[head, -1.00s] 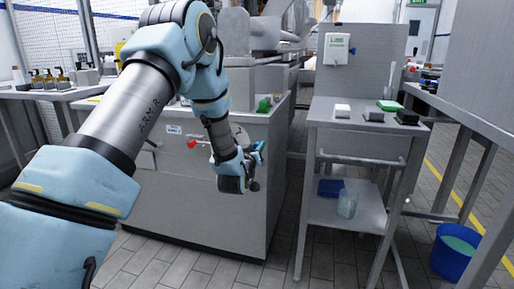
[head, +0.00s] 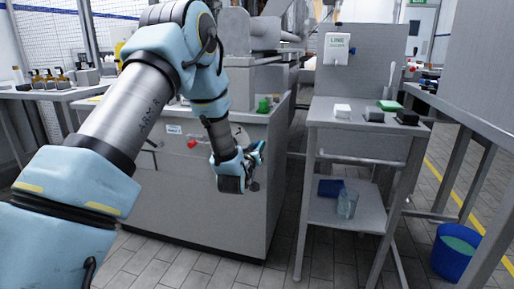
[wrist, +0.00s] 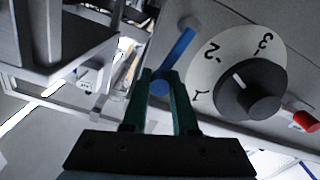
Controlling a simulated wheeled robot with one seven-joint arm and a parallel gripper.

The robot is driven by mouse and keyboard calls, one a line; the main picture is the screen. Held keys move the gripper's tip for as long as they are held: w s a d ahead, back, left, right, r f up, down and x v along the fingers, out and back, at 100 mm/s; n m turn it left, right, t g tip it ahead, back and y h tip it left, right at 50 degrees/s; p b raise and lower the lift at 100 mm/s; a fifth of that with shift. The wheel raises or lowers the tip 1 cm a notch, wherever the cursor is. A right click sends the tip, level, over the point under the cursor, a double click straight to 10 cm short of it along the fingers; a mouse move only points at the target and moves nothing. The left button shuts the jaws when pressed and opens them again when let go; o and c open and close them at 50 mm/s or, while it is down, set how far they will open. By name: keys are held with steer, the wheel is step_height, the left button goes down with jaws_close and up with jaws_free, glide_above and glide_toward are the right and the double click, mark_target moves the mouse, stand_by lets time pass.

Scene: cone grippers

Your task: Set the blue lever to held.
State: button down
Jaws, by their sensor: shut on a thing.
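The blue lever (wrist: 179,50) shows in the wrist view on a grey machine face. It slants from a pivot at the upper right down to a round blue end at the lower left. My gripper (wrist: 159,76) has its two dark green fingers on either side of that lower end and is shut on it. In the head view my gripper (head: 252,156) is at the right part of the machine's front, and the lever is hidden there. No "held" mark is readable in these views.
A black dial knob (wrist: 250,91) on a white disc numbered 1 to 3 sits right of the lever. A red knob (wrist: 306,121) is farther right. In the head view a grey side table (head: 355,121) stands right of the machine (head: 205,215), with floor between.

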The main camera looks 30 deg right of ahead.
steer(key=shift+w+a+f+n+b, duration=0.15)
steer(key=shift+w+a+n+b, duration=0.15)
steer(key=shift+n+b, duration=0.3)
steer(key=shift+a+n, duration=0.15)
steer(key=shift+n, duration=0.35)
steer(key=c, duration=0.7)
jaws_free()
steer(key=shift+w, duration=0.1)
steer(key=v, duration=1)
steer(key=shift+s+a, duration=0.3)
